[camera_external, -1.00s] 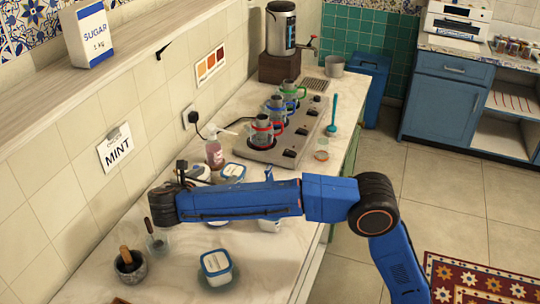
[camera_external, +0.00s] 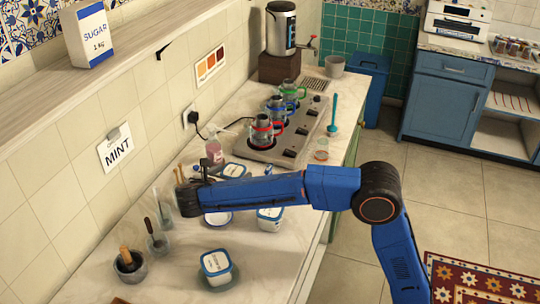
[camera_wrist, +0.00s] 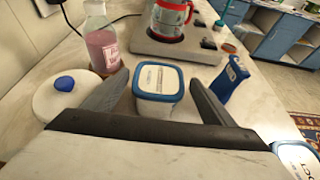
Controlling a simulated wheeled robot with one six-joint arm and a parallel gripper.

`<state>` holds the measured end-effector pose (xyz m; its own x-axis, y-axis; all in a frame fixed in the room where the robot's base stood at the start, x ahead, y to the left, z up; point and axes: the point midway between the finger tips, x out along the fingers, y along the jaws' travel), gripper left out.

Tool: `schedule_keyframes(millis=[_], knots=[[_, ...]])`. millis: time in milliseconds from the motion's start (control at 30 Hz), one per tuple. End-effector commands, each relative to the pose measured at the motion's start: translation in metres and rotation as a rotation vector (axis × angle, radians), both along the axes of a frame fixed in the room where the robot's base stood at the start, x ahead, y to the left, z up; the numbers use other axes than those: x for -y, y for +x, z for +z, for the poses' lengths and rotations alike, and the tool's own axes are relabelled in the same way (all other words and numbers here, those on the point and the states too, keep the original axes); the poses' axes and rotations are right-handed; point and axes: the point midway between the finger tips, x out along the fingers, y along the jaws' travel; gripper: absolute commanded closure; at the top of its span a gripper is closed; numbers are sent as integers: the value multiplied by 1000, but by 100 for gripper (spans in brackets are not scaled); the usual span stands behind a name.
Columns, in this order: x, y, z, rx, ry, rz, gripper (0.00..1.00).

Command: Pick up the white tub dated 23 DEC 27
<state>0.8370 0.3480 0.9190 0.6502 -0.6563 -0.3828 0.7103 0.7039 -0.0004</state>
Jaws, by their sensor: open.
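A white tub with a blue-rimmed lid (camera_wrist: 158,78) stands on the counter ahead of my gripper (camera_wrist: 157,88), between the lines of its two fingers in the wrist view. The fingers are apart and empty. In the external view, tubs stand near my arm: one behind it (camera_external: 236,170), one just in front of it (camera_external: 270,219), and one nearer the camera (camera_external: 216,264). Another tub (camera_wrist: 297,158) is cut off at the wrist view's lower right. The print on the lids is too small to read, so I cannot tell which is dated 23 DEC 27.
A bottle of pink liquid (camera_wrist: 102,42) and a white round piece with a blue knob (camera_wrist: 62,95) are left of the tub. A blue object (camera_wrist: 231,80) stands to its right. The stove (camera_wrist: 178,42) with pots is behind. A mortar (camera_external: 130,266) stands at the front left.

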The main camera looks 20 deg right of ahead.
Motion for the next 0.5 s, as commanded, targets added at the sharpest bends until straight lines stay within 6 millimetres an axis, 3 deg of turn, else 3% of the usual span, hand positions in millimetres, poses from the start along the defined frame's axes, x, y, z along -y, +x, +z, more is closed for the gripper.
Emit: schedule_keyframes(millis=[267, 500], knots=[[9, 9, -5, 0, 0, 0, 22], [28, 29, -17, 0, -1, -1, 22]])
